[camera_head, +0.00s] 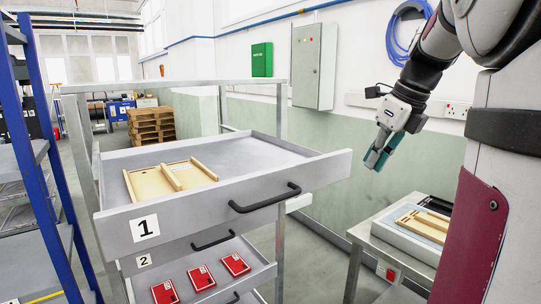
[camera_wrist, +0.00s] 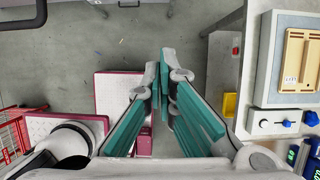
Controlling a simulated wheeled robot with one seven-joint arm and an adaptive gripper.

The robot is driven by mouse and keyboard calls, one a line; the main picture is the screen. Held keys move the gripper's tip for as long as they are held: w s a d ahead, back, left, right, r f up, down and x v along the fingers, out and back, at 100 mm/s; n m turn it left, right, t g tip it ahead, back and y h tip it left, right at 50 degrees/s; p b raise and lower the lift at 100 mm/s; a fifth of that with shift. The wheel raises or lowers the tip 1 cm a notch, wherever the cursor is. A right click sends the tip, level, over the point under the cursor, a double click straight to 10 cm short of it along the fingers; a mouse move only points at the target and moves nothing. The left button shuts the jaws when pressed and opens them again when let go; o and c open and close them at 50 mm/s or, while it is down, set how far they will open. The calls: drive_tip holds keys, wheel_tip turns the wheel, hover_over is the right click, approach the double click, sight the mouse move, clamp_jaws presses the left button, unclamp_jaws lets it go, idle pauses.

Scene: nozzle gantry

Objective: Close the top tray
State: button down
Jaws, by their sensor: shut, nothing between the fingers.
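The top tray (camera_head: 235,205), grey with a "1" label on its front, is pulled out of the metal rack. Its dark bar handle (camera_head: 265,198) faces me. A wooden frame-like piece (camera_head: 170,180) lies inside the tray. My gripper (camera_head: 377,158), with green finger pads, is shut and empty. It hangs in the air to the right of the tray, apart from the handle. In the wrist view my gripper (camera_wrist: 163,90) points down over the floor, and a dark handle bar (camera_wrist: 25,18) shows at the top left corner.
Below are a tray labelled "2" (camera_head: 185,250) and a lower tray (camera_head: 262,275) holding red cards. A side table (camera_head: 378,242) with a wooden-topped device stands at the right. Blue shelving (camera_head: 25,110) stands at the left. Open floor lies between rack and table.

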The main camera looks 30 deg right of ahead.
drive_tip(key=w+f+p, duration=0.1)
drive_tip(key=w+f, duration=0.6)
drive_tip(key=shift+a+f, duration=0.15)
idle(0.3)
